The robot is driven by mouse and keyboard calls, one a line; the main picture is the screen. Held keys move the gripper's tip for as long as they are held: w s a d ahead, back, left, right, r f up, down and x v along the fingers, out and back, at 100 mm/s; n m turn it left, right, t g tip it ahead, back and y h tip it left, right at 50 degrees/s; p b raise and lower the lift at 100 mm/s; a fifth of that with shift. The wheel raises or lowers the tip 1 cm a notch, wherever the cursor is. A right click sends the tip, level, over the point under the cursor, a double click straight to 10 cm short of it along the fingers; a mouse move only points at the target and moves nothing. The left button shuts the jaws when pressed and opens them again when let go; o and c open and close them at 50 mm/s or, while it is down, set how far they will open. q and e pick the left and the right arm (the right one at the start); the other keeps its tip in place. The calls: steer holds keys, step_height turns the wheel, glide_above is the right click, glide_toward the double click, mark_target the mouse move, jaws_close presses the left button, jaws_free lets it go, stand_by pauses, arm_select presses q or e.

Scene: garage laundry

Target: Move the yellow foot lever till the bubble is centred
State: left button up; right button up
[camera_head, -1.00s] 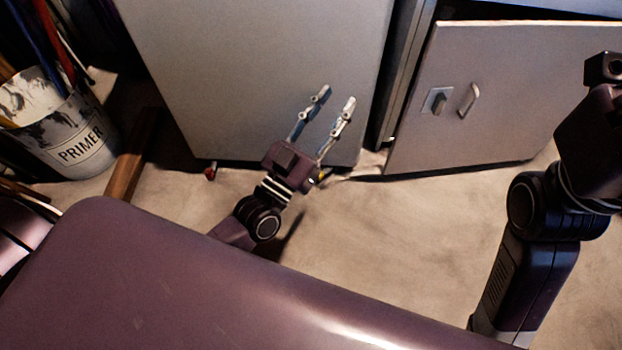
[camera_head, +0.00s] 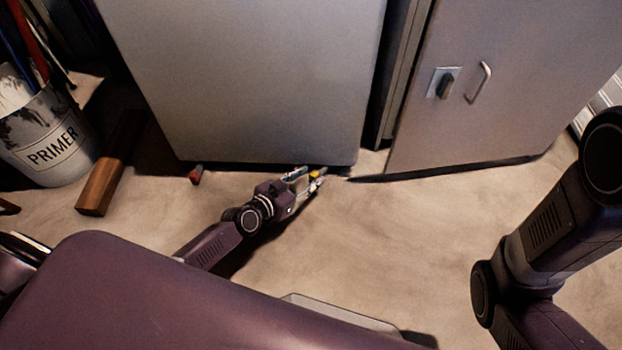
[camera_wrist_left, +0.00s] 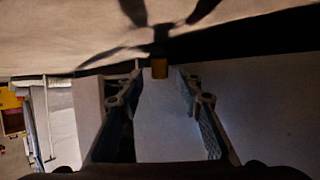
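The small yellow foot lever (camera_head: 315,175) is at the floor under the front edge of a grey cabinet-like appliance (camera_head: 250,80). My left gripper (camera_head: 310,172) is low at the floor with its fingertips at the lever. The left gripper is open. No bubble is visible in either view. My right arm shows at the right, but its gripper is out of the picture.
A red foot piece (camera_head: 196,174) is at the appliance's left front corner. A second grey cabinet (camera_head: 510,90) with a handle stands right. The floor (camera_head: 400,230) between is mostly clear.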

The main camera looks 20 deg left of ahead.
arm_select(q)
steer(key=shift+w+d+f, duration=0.25)
steer(key=shift+w, duration=0.4)
jaws_close()
